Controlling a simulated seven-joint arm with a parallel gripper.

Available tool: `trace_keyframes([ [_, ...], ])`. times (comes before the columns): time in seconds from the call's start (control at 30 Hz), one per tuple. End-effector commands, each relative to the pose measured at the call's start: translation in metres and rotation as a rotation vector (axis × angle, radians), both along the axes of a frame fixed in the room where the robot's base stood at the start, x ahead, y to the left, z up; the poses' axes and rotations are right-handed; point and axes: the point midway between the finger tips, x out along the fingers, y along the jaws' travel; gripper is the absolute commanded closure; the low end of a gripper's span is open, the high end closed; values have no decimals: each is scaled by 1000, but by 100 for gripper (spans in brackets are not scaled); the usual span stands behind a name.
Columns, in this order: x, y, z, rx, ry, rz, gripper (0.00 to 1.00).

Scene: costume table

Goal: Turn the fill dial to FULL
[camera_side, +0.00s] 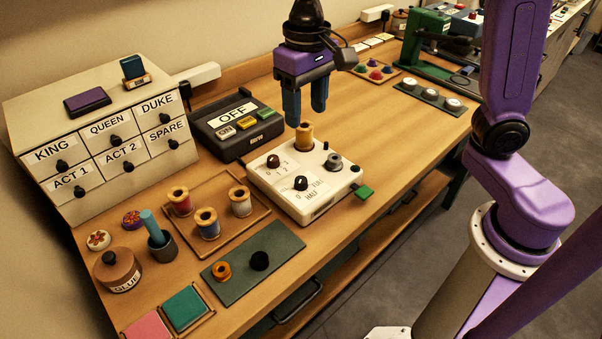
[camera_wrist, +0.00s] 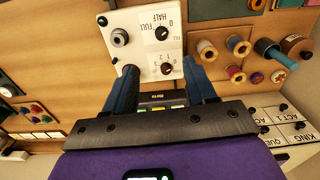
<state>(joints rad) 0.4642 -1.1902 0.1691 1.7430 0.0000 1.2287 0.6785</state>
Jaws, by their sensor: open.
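A white box-shaped machine (camera_side: 282,201) sits in the middle of the table. Its black fill dial (camera_side: 301,183) has 0, HALF and FULL printed around it. The fill dial also shows in the wrist view (camera_wrist: 162,33), with the labels upside down; I cannot tell surely which label its pointer faces. A second black dial (camera_side: 273,161) is marked 0, 1, 2. My gripper (camera_side: 305,112) is open and empty, pointing down above the machine's back part, clear of both dials.
A tan spool (camera_side: 304,136) stands upright at the machine's back edge, below my fingers. A grey knob (camera_side: 334,161) is on its right side. A dark switch box (camera_side: 236,125) reading OFF stands behind left. A spool tray (camera_side: 238,226) lies left.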

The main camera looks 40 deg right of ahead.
Motion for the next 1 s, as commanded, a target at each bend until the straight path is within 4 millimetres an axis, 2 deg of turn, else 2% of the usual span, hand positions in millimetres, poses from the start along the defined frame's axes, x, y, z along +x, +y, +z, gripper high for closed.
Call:
trace_keyframes([
  [0.1,9,2,1,-2,2,-45,44],
  [0.27,10,2,-11,-3,4,-50,44],
  [1.0,9,1,-143,-4,4,-48,44],
])
